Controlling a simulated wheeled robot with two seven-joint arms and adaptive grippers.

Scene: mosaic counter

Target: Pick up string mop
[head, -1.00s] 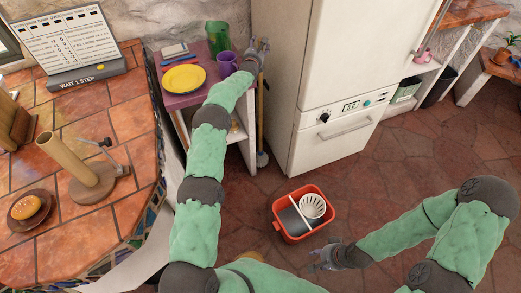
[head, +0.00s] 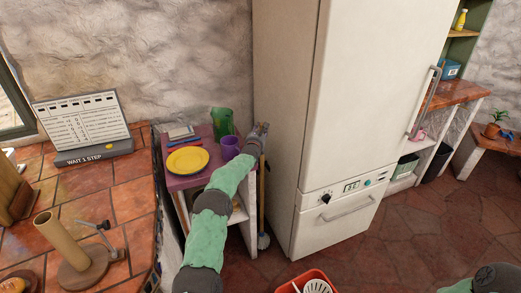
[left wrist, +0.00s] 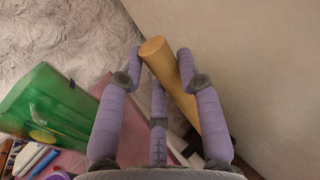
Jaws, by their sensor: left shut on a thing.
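The string mop (head: 262,205) stands upright in the gap between the small purple-topped table and the fridge. Its pale head is low by the floor. My left gripper (head: 262,132) is at the top of the mop handle, beside the fridge. In the left wrist view, the fingers of my left gripper (left wrist: 160,60) are shut around the thick tan handle (left wrist: 168,64). My right gripper is out of view; only a bit of my right arm shows at the lower right of the head view.
The fridge (head: 340,120) stands close to the right of the handle. The purple-topped table (head: 178,178) on the left bears a yellow plate (head: 187,160), a purple cup (head: 229,147) and a green pitcher (head: 222,122).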

